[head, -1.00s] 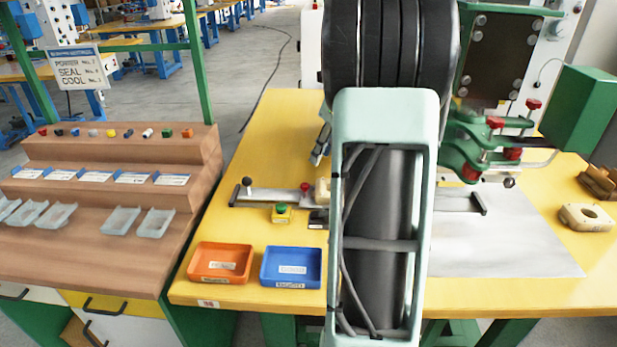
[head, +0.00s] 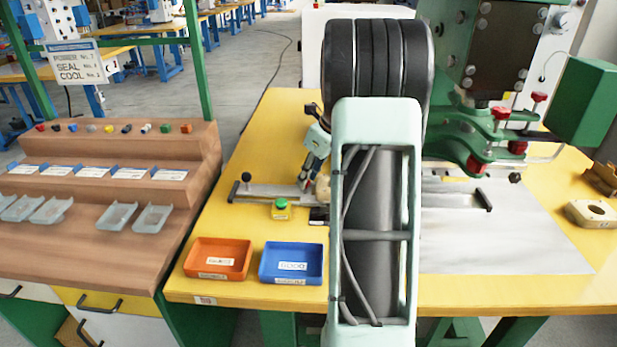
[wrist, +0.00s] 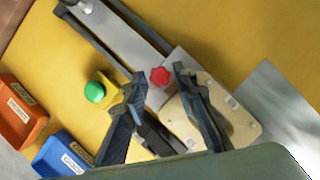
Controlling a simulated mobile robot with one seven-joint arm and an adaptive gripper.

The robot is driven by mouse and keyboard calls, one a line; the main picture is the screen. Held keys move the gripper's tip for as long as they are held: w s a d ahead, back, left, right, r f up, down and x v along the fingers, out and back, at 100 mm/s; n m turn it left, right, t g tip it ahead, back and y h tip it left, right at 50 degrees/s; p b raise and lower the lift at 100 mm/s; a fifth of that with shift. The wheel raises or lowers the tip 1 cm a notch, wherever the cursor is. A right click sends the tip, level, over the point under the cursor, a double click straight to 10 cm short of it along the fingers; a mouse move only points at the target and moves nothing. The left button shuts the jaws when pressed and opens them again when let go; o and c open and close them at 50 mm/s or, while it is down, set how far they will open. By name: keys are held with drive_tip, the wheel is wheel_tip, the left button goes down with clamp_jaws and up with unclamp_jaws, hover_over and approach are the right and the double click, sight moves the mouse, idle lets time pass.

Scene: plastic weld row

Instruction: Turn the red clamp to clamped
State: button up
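The red clamp (wrist: 160,76) shows in the wrist view as a small red star-shaped knob on a grey metal plate, beside a cream-coloured block (wrist: 225,115). My gripper (wrist: 160,72) is open, and in this view the knob appears between its two dark fingertips. I cannot tell how far above the knob the tips are, and I see no contact. In the head view my gripper (head: 304,182) points down over the grey rail (head: 270,191). Whether the clamp is clamped cannot be told.
A green button on a yellow box (head: 281,209) stands close by on the yellow table. An orange tray (head: 218,258) and a blue tray (head: 291,262) lie at the front edge. The green press with red knobs (head: 475,165) stands at the right. A brown stepped rack (head: 120,150) is left.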

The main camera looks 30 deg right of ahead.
drive_tip(key=shift+c, duration=0.3)
clamp_jaws()
